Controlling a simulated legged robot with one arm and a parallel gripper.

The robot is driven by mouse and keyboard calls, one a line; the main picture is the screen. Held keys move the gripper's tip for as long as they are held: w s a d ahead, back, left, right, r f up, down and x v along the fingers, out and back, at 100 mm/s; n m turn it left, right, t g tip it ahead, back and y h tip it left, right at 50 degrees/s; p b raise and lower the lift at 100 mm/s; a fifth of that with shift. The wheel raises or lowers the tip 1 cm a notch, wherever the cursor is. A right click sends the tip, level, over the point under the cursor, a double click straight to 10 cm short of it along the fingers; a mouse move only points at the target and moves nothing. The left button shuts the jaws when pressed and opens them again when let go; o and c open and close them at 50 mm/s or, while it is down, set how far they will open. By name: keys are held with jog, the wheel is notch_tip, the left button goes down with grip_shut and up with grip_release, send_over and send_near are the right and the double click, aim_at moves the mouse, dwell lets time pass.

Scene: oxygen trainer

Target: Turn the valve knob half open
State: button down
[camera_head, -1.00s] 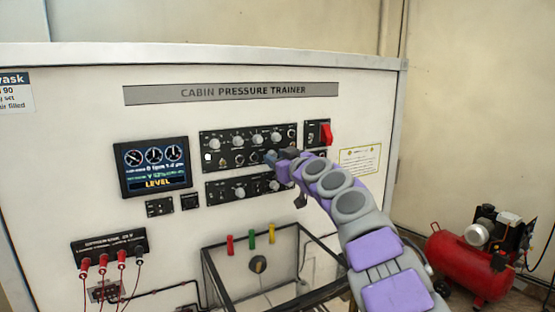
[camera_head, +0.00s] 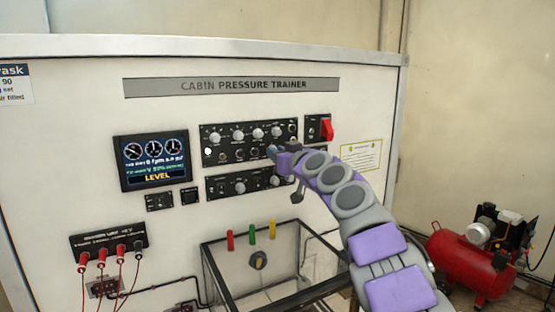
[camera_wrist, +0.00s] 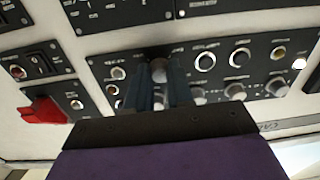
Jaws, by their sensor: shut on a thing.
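My gripper (camera_head: 273,152) is at the right part of the upper black control panel (camera_head: 228,145) on the trainer's front. In the wrist view my gripper (camera_wrist: 160,80) has its two dark fingers on either side of a small round knob (camera_wrist: 158,71), shut on it. The knob's lower part and the panel behind the fingers are hidden, and its pointer cannot be read. Labels are too small to tell which control is named as the valve. In the head view my fingers cover this knob.
Other knobs (camera_wrist: 205,62) sit close beside my fingers. A red switch (camera_head: 326,129) is to the right of the panel. A lower panel (camera_head: 222,187) and a glass-sided box (camera_head: 208,262) are below. A red compressor (camera_head: 470,265) stands on the floor at right.

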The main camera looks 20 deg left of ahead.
jog(key=shift+f+m+t+p, duration=0.2)
jog(key=shift+m+p, duration=0.55)
jog(key=shift+m, duration=5.6)
jog(key=shift+f+m+t+p, duration=0.15)
jog(key=shift+m+p, duration=0.6)
jog(key=shift+m, duration=5.6)
jog(key=c, duration=1.1)
grip_release()
jog(key=shift+r, duration=0.1)
jog(key=shift+o, duration=0.5)
jog(key=shift+s+r, duration=0.1)
jog(key=shift+r, duration=0.1)
jog(key=b+v, duration=0.3)
jog(key=v, duration=1.4)
jog(key=shift+s+b, duration=0.2)
jog(key=shift+b, duration=0.2)
